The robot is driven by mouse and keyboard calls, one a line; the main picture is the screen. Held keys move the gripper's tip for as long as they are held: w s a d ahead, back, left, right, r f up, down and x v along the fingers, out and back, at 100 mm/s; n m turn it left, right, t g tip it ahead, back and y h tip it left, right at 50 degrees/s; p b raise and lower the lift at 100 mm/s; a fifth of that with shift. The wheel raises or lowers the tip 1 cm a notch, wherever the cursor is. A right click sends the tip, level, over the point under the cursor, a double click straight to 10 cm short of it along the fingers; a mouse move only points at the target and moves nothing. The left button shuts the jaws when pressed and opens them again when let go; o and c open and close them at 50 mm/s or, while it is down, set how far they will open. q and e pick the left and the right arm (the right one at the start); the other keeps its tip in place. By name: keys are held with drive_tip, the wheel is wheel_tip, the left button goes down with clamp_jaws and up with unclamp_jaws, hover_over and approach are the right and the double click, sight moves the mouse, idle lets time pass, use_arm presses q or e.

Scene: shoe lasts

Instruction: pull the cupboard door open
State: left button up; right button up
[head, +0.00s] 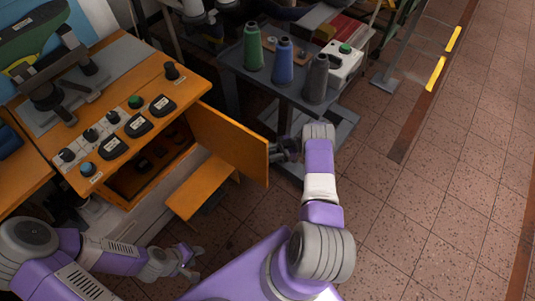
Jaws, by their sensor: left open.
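The orange cupboard door (228,140) stands swung out from the orange cabinet (150,85), and the dark inside shows to its left. My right gripper (280,150) is at the free edge of the door, on its right side. Its fingers are small, dark and partly hidden, so I cannot tell whether they touch the door or are closed. My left gripper (194,262) is open and empty, low at the bottom, in front of the cabinet and apart from the door.
An orange ledge (202,187) juts out below the door. A grey table (260,78) with green, blue and grey thread cones stands behind the door and my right arm.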

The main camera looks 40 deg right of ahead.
idle(0.3)
drive_tip(key=v, duration=0.7)
drive_tip(key=shift+d, duration=0.3)
drive_tip(key=shift+s, duration=0.15)
idle(0.4)
